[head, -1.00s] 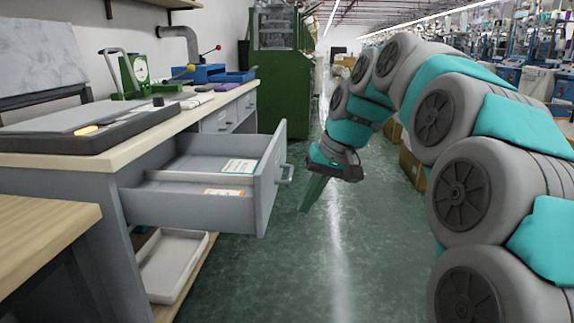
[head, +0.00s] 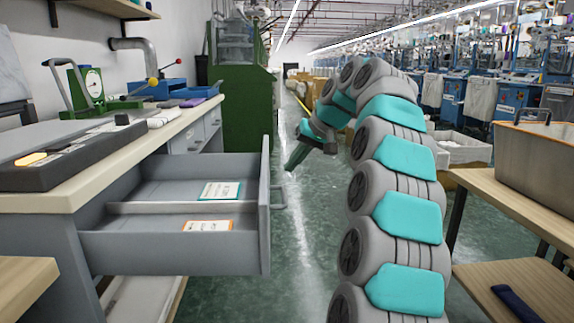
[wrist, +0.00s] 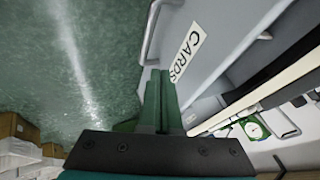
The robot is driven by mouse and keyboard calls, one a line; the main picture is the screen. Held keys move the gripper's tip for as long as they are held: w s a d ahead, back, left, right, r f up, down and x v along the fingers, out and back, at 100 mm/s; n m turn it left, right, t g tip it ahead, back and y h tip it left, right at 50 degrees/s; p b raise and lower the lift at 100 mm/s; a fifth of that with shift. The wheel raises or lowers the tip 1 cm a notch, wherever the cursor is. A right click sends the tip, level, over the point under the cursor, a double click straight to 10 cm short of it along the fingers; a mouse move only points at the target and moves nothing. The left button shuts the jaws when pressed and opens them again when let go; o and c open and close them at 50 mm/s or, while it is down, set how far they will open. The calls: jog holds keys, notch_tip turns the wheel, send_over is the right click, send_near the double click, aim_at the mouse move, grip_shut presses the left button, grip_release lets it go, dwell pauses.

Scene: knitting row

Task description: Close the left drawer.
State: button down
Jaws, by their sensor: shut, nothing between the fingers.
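The left drawer (head: 180,248) is grey and stands pulled far out of the workbench in the head view. It has a divider and two cards inside. Its front panel with a bar handle (head: 281,197) faces right. In the wrist view the drawer front (wrist: 205,22) bears a CARDS label (wrist: 186,52), and the handle (wrist: 152,32) lies beyond the fingertips. My gripper (head: 289,168) is shut and empty, with its green fingers pointing down just beyond the handle in the picture. I cannot tell whether the fingers (wrist: 160,75) touch the front.
The workbench top (head: 125,165) holds a dial scale (head: 90,85) and a dark tray (head: 60,155). Closed drawers (head: 195,135) sit farther along. A green cabinet (head: 248,110) stands behind. A wooden table (head: 520,215) with a bin (head: 535,165) is at right.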

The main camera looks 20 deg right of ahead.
jog(key=x, duration=0.7)
jog(key=shift+f+b, duration=0.2)
jog(key=shift+b, duration=0.15)
jog(key=shift+w+a, duration=0.15)
jog(key=w+a+p, duration=0.3)
jog(key=a, duration=0.6)
jog(key=w+a+p, duration=0.3)
jog(key=a, duration=0.7)
jog(key=w+a+p, duration=0.3)
jog(key=a, duration=0.7)
jog(key=shift+w+a+p, duration=0.2)
jog(key=shift+w+p, duration=0.1)
jog(key=shift+p, duration=0.05)
jog(key=shift+r, duration=0.1)
